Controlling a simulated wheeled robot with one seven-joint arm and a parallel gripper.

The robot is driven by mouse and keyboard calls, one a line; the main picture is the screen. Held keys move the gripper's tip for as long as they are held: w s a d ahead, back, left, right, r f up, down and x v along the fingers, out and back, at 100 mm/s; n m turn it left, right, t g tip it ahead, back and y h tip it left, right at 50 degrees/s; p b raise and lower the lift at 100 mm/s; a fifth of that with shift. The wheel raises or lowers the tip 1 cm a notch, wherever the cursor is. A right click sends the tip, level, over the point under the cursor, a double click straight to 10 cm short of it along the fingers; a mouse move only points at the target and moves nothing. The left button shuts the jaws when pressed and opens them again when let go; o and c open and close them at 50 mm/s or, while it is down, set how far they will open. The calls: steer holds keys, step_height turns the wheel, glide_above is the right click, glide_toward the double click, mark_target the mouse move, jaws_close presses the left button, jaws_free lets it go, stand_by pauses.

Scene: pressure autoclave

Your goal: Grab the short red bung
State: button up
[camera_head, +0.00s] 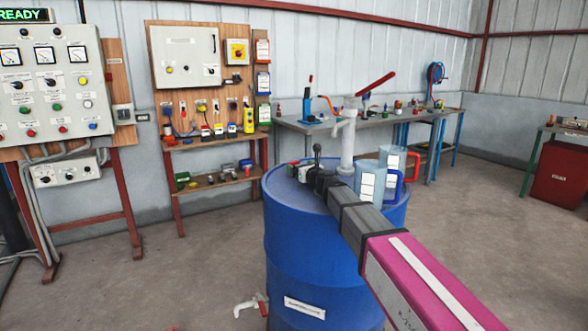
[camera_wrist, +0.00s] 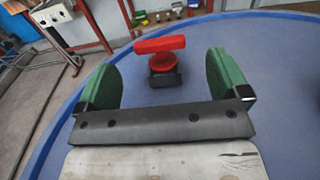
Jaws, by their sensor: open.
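The red piece that fits the short red bung (camera_wrist: 161,48) stands on the blue drum top in the wrist view. It has a wide red bar above a round red body, with a dark block at its foot. My gripper (camera_wrist: 163,72) is open, its two green fingers apart on the left and right of the picture. The red piece shows between them, a little beyond the palm, and nothing is held. In the head view my gripper (camera_head: 301,170) is low over the left part of the drum top, and the bung is hard to make out there.
The blue drum (camera_head: 320,255) also bears a grey upright pipe (camera_head: 347,145) and two pale jugs, one with a blue handle (camera_head: 399,187) and one with a red handle (camera_head: 413,167). A workbench (camera_head: 375,125) stands behind. Open floor lies left of the drum.

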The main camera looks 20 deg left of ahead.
mark_target(294, 164)
steer(key=x, duration=0.7)
steer(key=shift+w+a, duration=0.1)
steer(key=shift+a, duration=0.1)
steer(key=c, duration=1)
